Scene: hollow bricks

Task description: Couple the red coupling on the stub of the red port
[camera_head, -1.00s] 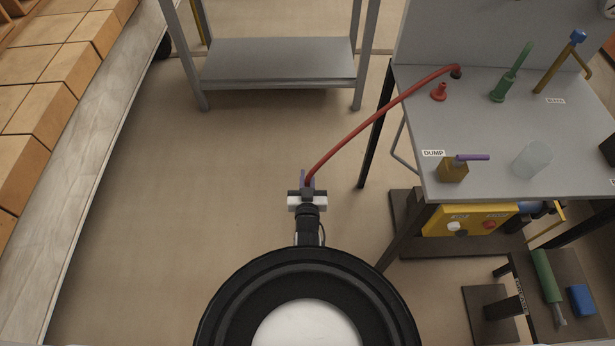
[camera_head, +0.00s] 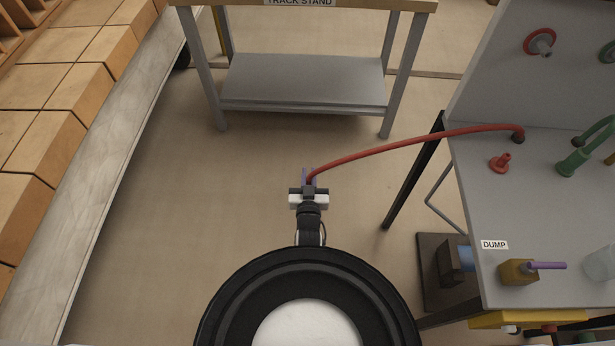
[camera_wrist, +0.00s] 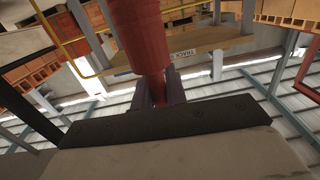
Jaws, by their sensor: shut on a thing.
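My gripper (camera_head: 309,178) is out in front of my body, left of the bench and apart from it. It is shut on the red coupling (camera_wrist: 138,35), a thick red cylinder between its fingers in the wrist view. A red hose (camera_head: 410,145) arches from the gripper to a dark fitting on the bench top; in the head view the coupling is hard to tell from this hose. The red port (camera_head: 531,47), a red ring with a grey stub (camera_head: 546,46), is on the upright panel at the top right, well away from the gripper.
A grey bench (camera_head: 480,215) fills the right side, with a red fitting (camera_head: 501,163), a green coupling (camera_head: 572,162) and a brass valve (camera_head: 519,271) with a purple handle. A track stand (camera_head: 300,80) is ahead. Bricks (camera_head: 60,110) line the left. The floor between is clear.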

